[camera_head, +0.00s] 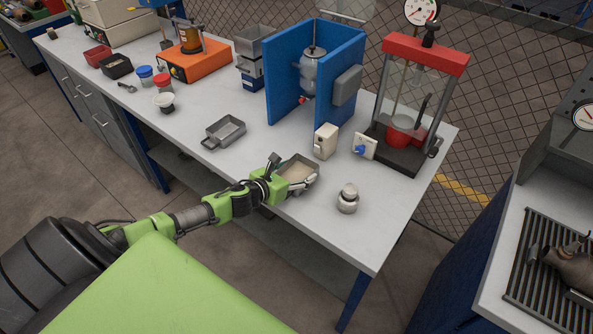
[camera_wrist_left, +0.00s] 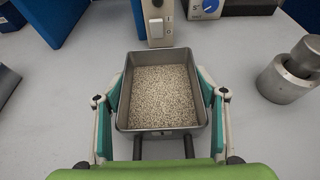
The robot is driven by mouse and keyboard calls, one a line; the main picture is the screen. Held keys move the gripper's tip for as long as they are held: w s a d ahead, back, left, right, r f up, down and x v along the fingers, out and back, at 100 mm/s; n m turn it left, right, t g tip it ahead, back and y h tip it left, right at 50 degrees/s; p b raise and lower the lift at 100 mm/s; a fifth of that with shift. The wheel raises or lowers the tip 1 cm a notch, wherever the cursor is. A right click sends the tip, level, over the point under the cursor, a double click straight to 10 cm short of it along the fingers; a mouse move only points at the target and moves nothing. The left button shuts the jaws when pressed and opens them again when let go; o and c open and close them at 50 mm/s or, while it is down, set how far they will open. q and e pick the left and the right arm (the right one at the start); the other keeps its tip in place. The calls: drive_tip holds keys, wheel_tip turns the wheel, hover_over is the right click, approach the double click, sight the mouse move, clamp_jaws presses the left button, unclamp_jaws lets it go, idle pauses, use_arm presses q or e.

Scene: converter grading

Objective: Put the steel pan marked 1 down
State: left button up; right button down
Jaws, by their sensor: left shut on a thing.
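A grey steel pan (camera_head: 299,171) full of pale granules is at the front of the white bench. In the left wrist view the pan (camera_wrist_left: 160,97) fills the middle, its two handle rods pointing back toward my palm. My left gripper (camera_head: 290,178) is shut on this pan, one finger along each side wall. The pan is level and close over the bench top; I cannot tell whether it touches. No number is readable on it. A second, empty-looking steel pan (camera_head: 224,132) stands farther left on the bench (camera_head: 270,140). My right gripper is not in view.
A small beige switch box (camera_head: 325,141) stands just behind the pan. A stacked metal weight (camera_head: 348,199) is to its right. The blue-walled stand (camera_head: 287,72) and red-topped press (camera_head: 425,56) are behind. Bench space between the two pans is clear.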

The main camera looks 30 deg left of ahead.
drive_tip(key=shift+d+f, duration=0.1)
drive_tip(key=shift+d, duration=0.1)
use_arm(q)
drive_tip(key=shift+f, duration=0.2)
drive_tip(key=o, duration=1.2)
drive_tip(key=shift+r, duration=0.1)
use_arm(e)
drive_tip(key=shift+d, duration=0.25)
